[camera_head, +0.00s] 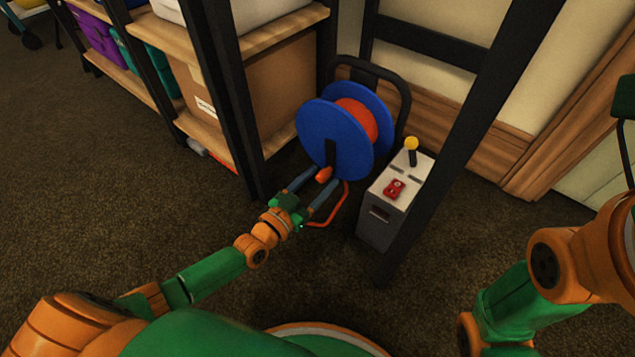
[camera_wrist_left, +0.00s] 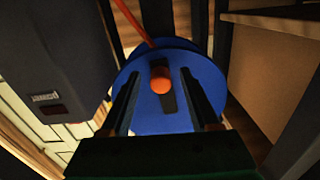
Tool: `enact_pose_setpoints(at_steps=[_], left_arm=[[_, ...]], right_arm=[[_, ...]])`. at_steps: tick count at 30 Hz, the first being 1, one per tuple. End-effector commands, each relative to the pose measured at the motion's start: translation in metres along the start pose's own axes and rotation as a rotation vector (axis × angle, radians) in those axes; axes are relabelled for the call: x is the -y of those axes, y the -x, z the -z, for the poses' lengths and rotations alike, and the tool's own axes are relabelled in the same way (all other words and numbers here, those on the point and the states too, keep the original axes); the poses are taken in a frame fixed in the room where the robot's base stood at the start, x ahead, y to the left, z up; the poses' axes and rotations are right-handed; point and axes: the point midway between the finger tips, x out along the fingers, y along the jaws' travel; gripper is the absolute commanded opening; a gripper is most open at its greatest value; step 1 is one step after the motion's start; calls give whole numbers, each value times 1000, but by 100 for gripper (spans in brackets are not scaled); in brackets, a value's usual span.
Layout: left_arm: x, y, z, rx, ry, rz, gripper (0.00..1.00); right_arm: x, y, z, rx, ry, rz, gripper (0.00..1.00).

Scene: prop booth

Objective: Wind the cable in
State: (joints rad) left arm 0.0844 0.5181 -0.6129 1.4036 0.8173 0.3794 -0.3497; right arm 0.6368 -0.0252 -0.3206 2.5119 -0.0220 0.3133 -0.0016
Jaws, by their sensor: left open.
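A blue cable reel (camera_head: 331,135) stands on its black frame (camera_head: 404,92) on the carpet, with red-orange cable (camera_head: 357,119) wound between its discs. A loose end of the cable (camera_head: 338,206) hangs from the reel down towards the floor. An orange crank knob (camera_head: 324,174) sits on a dark arm at the low front of the disc. My left gripper (camera_head: 314,186) is open, its fingers on either side of the knob; I cannot tell whether they touch it. In the left wrist view, the knob (camera_wrist_left: 160,80) shows between and just beyond the fingertips (camera_wrist_left: 160,80). My right gripper is out of view.
A grey box (camera_head: 384,212) with a yellow-topped lever (camera_head: 411,146) and a red switch (camera_head: 394,188) stands right of the reel. A black upright (camera_head: 455,150) rises beside it. Shelving with a cardboard box (camera_head: 262,90) is to the left. The carpet (camera_head: 110,190) at left is clear.

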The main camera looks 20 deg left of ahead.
Motion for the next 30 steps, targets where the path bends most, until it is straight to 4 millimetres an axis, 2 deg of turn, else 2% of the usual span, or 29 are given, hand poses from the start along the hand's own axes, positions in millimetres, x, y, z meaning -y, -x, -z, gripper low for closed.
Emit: enact_pose_setpoints(at_steps=[2, 5, 9, 30], left_arm=[[0, 0, 1, 0, 0, 0, 62], [0, 0, 1, 0, 0, 1, 38], [0, 0, 1, -1, -1, 1, 0], [0, 1, 0, -1, -1, 1, 0]], right_arm=[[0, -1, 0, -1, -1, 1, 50], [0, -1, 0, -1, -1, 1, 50], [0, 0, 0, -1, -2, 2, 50], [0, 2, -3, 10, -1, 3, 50]])
